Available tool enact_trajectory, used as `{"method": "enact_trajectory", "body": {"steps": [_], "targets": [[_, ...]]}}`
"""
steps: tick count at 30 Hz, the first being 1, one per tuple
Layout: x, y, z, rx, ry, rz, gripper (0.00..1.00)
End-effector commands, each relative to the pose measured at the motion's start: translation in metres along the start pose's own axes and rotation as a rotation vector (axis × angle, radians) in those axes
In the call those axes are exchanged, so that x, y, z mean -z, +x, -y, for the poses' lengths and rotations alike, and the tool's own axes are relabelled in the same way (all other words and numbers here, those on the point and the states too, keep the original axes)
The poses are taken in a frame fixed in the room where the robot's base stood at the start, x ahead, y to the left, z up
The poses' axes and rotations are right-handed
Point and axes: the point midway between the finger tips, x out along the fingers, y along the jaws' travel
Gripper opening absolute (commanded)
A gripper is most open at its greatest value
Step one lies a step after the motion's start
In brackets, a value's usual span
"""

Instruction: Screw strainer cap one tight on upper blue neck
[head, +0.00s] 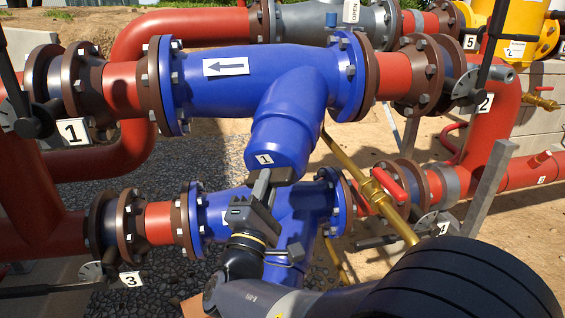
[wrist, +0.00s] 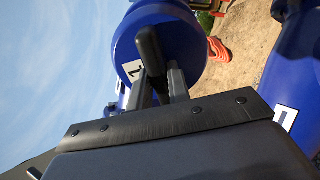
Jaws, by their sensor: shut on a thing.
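Strainer cap one (head: 290,158) is blue with a white "1" label, and it sits at the lower end of the upper blue neck (head: 290,105). I cannot tell whether any gap is left between them. In the wrist view the cap's round face (wrist: 187,48) fills the upper middle, with a black bar handle (wrist: 149,48) across it. My gripper (head: 268,176) is below the cap, with its fingers shut on the cap's handle; in the wrist view the fingers (wrist: 160,88) stand on either side of it. The handle's lower part is hidden between the fingers.
The lower blue strainer (head: 312,212) stands close behind my gripper. A brass pipe (head: 395,212) slants down just right of it. Red pipes (head: 125,85) with brown flanges surround the strainers. Gravel (head: 205,155) lies open to the left.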

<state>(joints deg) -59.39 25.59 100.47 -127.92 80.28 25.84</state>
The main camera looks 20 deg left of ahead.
Motion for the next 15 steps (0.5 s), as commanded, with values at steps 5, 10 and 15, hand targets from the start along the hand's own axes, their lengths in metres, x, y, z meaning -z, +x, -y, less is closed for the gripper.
{"method": "enact_trajectory", "body": {"steps": [5,10,15], "targets": [[0.0011,-0.0025,0.0060,-0.005,0.190,0.006,0.00],[-0.0013,0.0018,-0.0020,-0.002,0.347,0.004,0.00],[-0.0010,0.0017,-0.0016,-0.001,0.342,0.003,0.28]]}}
